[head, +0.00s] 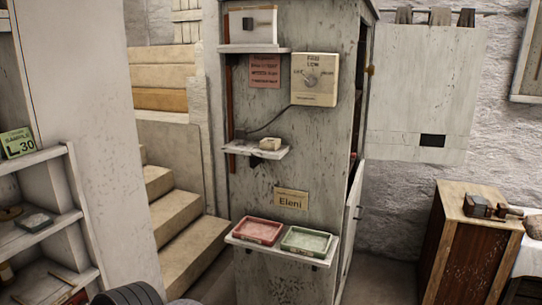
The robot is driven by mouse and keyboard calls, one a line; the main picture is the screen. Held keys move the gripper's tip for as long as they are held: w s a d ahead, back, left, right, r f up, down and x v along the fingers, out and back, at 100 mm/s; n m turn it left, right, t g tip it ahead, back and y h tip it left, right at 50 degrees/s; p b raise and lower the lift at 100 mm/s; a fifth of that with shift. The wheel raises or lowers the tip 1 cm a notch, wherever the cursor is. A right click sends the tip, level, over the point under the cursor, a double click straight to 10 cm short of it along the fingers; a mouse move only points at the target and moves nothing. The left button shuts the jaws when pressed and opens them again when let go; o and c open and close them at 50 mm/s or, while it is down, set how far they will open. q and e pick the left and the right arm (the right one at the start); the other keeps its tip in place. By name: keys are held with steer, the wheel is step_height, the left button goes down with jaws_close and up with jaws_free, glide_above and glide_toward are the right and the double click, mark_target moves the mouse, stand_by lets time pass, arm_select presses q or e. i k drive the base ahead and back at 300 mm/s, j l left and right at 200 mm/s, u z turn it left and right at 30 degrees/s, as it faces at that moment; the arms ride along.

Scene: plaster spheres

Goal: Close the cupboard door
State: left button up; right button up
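A tall, worn grey-white cupboard (330,150) stands in the middle of the head view, its broad side panel facing me. A pale door (420,85) with a small black rectangle (432,141) stands open, sticking out to the right from the cupboard's right edge. A brown hinge-like piece (370,70) shows where they meet. A lower, narrow front panel (352,215) shows edge-on below it; I cannot tell whether it is shut. Neither of my grippers is in view.
A shelf with a red tray (258,231) and a green tray (306,241) juts from the cupboard's side. A wooden cabinet (462,240) bearing a hammer-like tool (490,207) stands right. Shelving (85,215) stands left, before stone steps (185,225). Floor (385,280) shows between cupboard and cabinet.

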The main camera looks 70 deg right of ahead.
mark_target(425, 86)
steer(key=k+l+z, duration=0.1)
steer(key=l+z, duration=0.15)
steer(key=z, duration=0.2)
steer(key=k+l+z, duration=0.1)
steer(key=l+z, duration=0.15)
steer(key=z, duration=0.2)
steer(key=k+l+z, duration=0.2)
steer(key=l, duration=1)
steer(key=i+l+z, duration=0.2)
steer(key=l, duration=0.95)
steer(key=l+z, duration=0.2)
steer(key=l, duration=1.05)
